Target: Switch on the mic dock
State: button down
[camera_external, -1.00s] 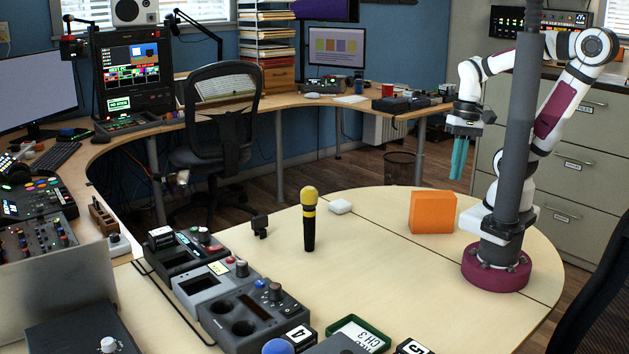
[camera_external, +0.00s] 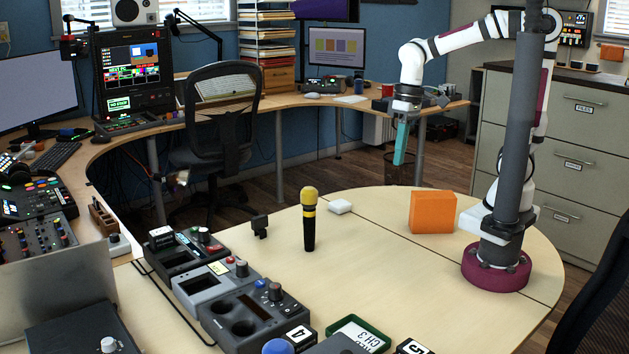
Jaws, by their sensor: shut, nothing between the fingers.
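My gripper (camera_external: 399,162) is shut, its teal fingers pointing down and holding nothing. It hangs in the air above the far side of the round table, well apart from the dock units. Several grey and black dock units with round wells, knobs and coloured buttons stand in a row at the table's left front; the largest dock unit (camera_external: 258,318) has two round wells and a dark knob. I cannot tell which unit is the mic dock. A black microphone with a yellow head (camera_external: 309,215) stands upright on the table to the right of the docks.
An orange block (camera_external: 432,212) stands near my base. A green-rimmed tray (camera_external: 360,332) and a blue ball-shaped top (camera_external: 278,346) are at the front. The table's (camera_external: 420,290) right middle is clear.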

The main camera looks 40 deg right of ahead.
jog(key=w+a+n, duration=0.2)
jog(key=a+n, duration=0.5)
jog(key=a, duration=0.9)
jog(key=n+y, duration=0.1)
jog(key=n, duration=0.7)
send_over(296, 305)
jog(key=d, duration=0.3)
jog(key=d+x, duration=0.1)
jog(key=x, duration=0.3)
jog(key=shift+a+f, duration=0.2)
jog(key=shift+a, duration=0.05)
jog(key=x, duration=0.8)
jog(key=d+x, duration=0.1)
jog(key=x, duration=0.4)
jog(key=shift+f, duration=0.15)
jog(key=shift+d+f, duration=0.1)
jog(key=shift+f, duration=0.25)
